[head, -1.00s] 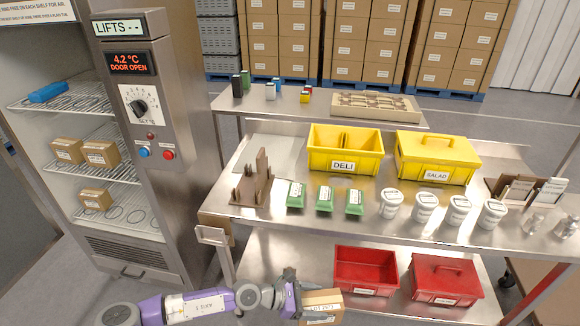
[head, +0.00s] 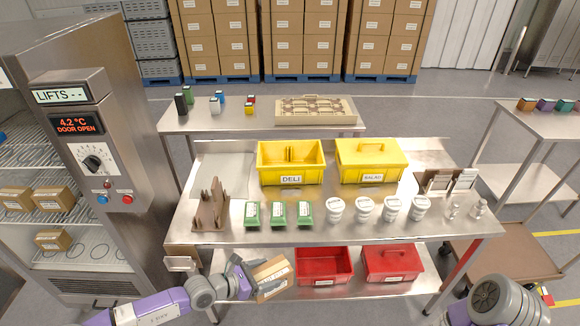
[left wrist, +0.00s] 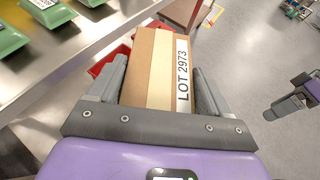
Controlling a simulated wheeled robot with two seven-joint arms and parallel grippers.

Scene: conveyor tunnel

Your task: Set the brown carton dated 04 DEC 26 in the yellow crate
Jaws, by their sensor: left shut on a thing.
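My left gripper (head: 250,279) is shut on a brown carton (head: 271,275), held in front of the table at about the height of its lower shelf. In the left wrist view the carton (left wrist: 158,68) sits between the two fingers and shows a label reading LOT 2973; no date is legible. An open yellow crate (head: 291,175) labelled DELI, with a divider inside, stands on the table. Beside it stands a lidded yellow crate (head: 368,172) labelled SALAD.
Green tubs (head: 278,216) and white tubs (head: 363,211) line the table in front of the yellow crates. A brown rack (head: 211,212) stands at left. Red crates (head: 324,279) are on the lower shelf. The open fridge holds several brown cartons (head: 52,241).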

